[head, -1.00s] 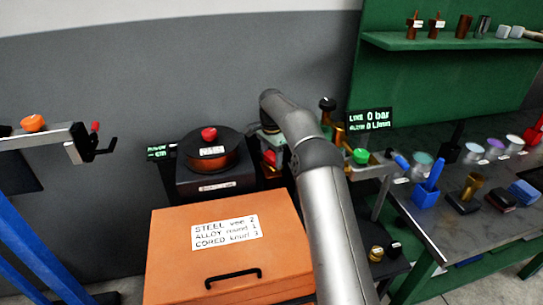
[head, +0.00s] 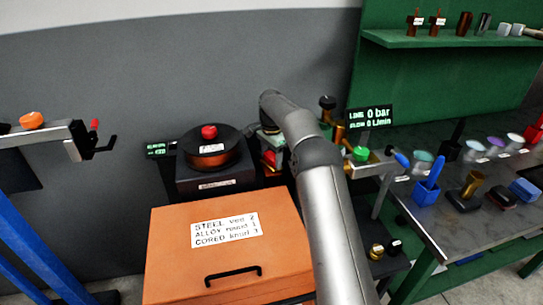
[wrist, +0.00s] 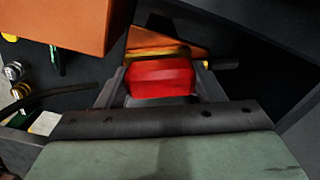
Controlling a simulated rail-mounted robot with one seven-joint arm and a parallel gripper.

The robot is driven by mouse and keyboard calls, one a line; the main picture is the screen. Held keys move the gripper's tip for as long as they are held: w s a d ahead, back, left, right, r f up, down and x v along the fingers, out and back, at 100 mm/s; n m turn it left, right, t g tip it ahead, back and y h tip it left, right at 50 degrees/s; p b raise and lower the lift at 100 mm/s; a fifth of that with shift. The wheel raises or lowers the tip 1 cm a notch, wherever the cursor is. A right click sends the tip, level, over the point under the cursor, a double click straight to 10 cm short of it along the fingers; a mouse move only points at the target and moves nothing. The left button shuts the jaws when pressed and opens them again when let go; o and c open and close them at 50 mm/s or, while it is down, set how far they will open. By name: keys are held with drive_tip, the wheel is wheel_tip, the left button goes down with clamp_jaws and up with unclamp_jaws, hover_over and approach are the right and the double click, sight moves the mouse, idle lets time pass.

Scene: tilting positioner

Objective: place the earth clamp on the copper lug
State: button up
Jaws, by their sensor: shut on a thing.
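My gripper (wrist: 162,88) is shut on a red block-like piece in the wrist view, which I take to be the earth clamp (wrist: 160,78). One finger lies on each side of it. In the head view my gripper (head: 272,148) is partly behind my arm, with the red of the clamp (head: 268,159) just below it. A copper-orange and yellow surface, possibly the copper lug (wrist: 168,43), shows just beyond the clamp in the wrist view. I cannot tell whether the two touch.
An orange box (head: 230,255) with a black handle stands in front. A dark unit with a copper-coloured spool (head: 208,150) and red knob is left of my gripper. The workbench (head: 440,215) at right holds several small parts. A dark cable (wrist: 60,95) crosses the wrist view's left.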

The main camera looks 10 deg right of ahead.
sight(272, 155)
drive_tip(key=o, duration=1.6)
drive_tip(key=shift+f, duration=0.15)
wheel_tip(272, 155, up, 18)
drive_tip(key=p, duration=0.5)
drive_tip(key=shift+f+p, duration=0.2)
drive_tip(key=shift+p, duration=0.1)
